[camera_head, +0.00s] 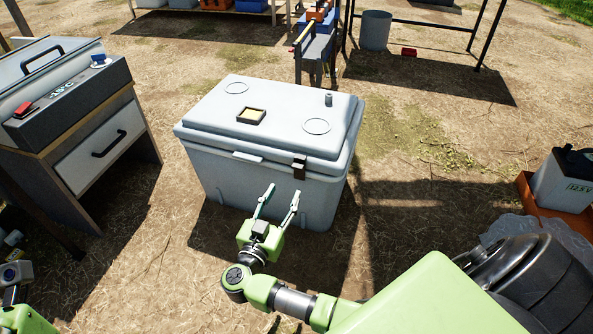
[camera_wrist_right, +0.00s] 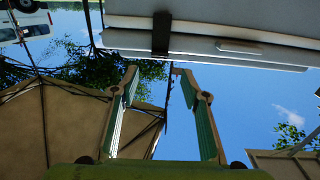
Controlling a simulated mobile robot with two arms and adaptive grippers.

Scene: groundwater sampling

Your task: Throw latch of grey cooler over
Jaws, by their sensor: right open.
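The grey cooler (camera_head: 245,175) stands on the ground in the middle of the head view with its lid down. Its dark latch (camera_head: 300,167) is at the front edge of the lid, toward the right corner. It also shows in the right wrist view as a dark strap (camera_wrist_right: 161,35) across the lid seam. My right gripper (camera_head: 283,190) is open and empty in front of the cooler's front wall, below and slightly left of the latch in the head view. The latch lies beyond the gap between its fingertips (camera_wrist_right: 160,78) in the wrist view. No contact with the latch shows.
A grey cabinet (camera_head: 85,150) with a black-handled drawer stands at left. A battery-like box (camera_head: 566,180) in an orange tray is at right. A blue-grey vise-like stand (camera_head: 315,50) and a bucket (camera_head: 375,30) are behind. Dry ground around the cooler's front is mostly clear.

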